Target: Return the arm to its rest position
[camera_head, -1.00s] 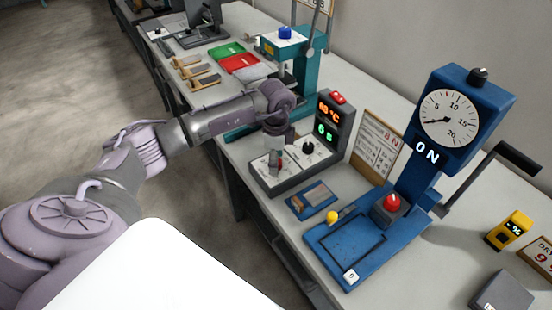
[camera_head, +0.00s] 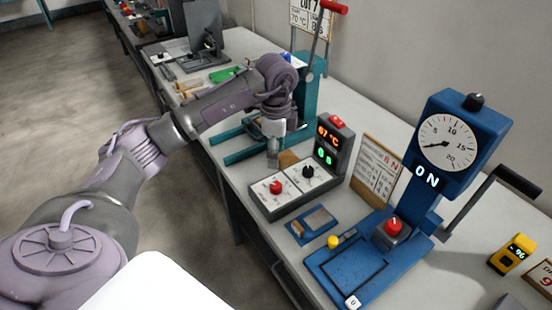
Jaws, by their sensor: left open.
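My left arm comes in from the left and reaches over the bench (camera_head: 345,92). My left gripper (camera_head: 272,160) points down, open with nothing visible in it. It hangs above and behind the grey control box (camera_head: 285,194) with its red and black knobs, apart from the knobs. The small gap between its fingers is hard to make out. The box's upright display (camera_head: 328,143) shows a lit orange temperature and a green seconds value. My right gripper is not in view.
A blue force tester (camera_head: 452,135) with a dial and black crank stands right. A teal press (camera_head: 305,95) stands behind my arm. A blue plate (camera_head: 312,223) lies in front of the box. A notice board (camera_head: 377,170) and yellow meter (camera_head: 511,254) stand farther right. The floor left is clear.

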